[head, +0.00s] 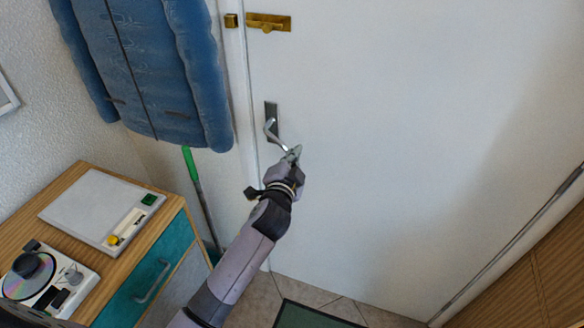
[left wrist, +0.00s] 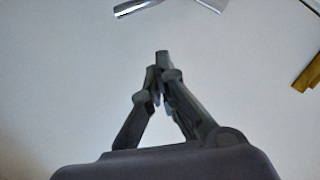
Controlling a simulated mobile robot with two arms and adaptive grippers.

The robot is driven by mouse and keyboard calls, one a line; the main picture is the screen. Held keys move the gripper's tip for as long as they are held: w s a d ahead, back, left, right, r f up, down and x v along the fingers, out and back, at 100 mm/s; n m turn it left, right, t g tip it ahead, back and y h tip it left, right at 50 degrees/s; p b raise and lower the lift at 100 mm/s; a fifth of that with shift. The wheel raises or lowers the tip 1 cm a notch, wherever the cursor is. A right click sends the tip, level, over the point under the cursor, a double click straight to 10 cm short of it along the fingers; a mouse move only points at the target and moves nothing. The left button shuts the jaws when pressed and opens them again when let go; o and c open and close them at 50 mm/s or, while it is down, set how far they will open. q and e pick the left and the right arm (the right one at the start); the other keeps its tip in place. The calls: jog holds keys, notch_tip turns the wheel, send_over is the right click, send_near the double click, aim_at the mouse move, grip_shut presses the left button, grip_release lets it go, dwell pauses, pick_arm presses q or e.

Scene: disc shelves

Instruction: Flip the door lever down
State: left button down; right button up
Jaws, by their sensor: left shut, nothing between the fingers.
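The white door (head: 400,120) fills the middle and right of the head view and looks closed. Its silver door lever (head: 270,128) sits on a dark plate (head: 271,108) near the door's left edge and slopes down to the right. My left gripper (head: 293,153) is shut and empty at the lever's lower right end; whether it touches cannot be told. In the left wrist view the shut fingers (left wrist: 160,68) point at the white door, and part of the silver lever (left wrist: 140,7) shows at the top edge, apart from them. My right gripper is not in view.
A brass latch (head: 268,22) is above the lever. A blue padded jacket (head: 155,70) hangs at left. A wooden cabinet (head: 70,185) with a teal drawer (head: 150,275) and a record player (head: 40,280) stands at lower left. The door's right side is clear.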

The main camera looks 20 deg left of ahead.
pick_arm(q)
jog(key=s, duration=0.5)
jog(key=shift+d+r+b, duration=0.3)
jog(key=shift+d+r, duration=0.05)
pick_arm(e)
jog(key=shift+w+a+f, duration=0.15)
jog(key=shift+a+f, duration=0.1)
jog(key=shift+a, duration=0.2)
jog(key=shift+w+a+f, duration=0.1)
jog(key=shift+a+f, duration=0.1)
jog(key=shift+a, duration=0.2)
